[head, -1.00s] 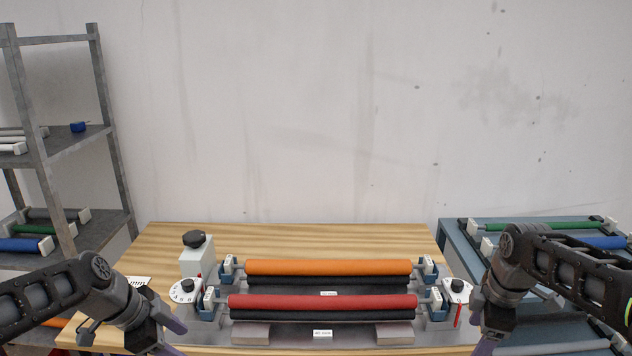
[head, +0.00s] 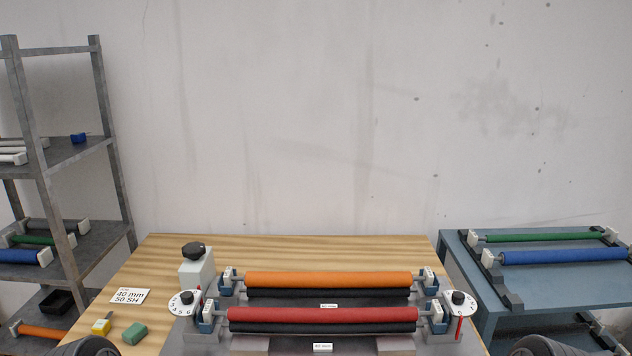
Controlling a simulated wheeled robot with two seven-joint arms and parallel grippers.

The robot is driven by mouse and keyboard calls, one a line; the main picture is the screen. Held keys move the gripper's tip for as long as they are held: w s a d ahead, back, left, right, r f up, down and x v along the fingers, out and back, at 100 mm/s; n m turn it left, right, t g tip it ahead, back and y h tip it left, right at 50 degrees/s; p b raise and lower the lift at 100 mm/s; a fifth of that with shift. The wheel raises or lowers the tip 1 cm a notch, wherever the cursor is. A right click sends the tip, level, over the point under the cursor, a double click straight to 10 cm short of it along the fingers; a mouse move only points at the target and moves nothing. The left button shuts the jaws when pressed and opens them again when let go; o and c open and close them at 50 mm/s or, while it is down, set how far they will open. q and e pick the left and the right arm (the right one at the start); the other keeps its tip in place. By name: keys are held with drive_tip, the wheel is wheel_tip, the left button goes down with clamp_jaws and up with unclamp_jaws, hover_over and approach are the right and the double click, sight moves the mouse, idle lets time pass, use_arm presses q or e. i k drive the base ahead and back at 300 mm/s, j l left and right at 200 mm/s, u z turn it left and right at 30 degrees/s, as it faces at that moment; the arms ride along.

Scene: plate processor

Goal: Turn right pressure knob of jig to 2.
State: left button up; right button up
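The jig (head: 458,347) stands on the wooden table and carries an orange roller (head: 330,279) behind a red roller (head: 322,314), each with a black roller close by. The right pressure knob (head: 459,298) is a black knob on a white round dial at the jig's right end, with a red pointer below it. Its dial numbers are too small to read. A matching left knob (head: 185,297) sits at the left end. Only dark rounded parts of my arms show at the bottom edge. Both grippers are out of view.
A white box with a black knob (head: 196,264) stands behind the left dial. A label card (head: 130,296), a yellow item (head: 102,325) and a green block (head: 134,333) lie on the table's left. A blue table (head: 470,262) with rollers is at right, a grey shelf (head: 70,237) at left.

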sight(458, 302)
drive_tip(key=i+l+u, duration=0.15)
drive_tip(key=l, duration=0.5)
drive_tip(key=i+l+u, duration=0.15)
drive_tip(key=l, duration=0.5)
drive_tip(key=l+u, duration=0.15)
drive_tip(key=l, duration=0.55)
drive_tip(key=i, duration=0.05)
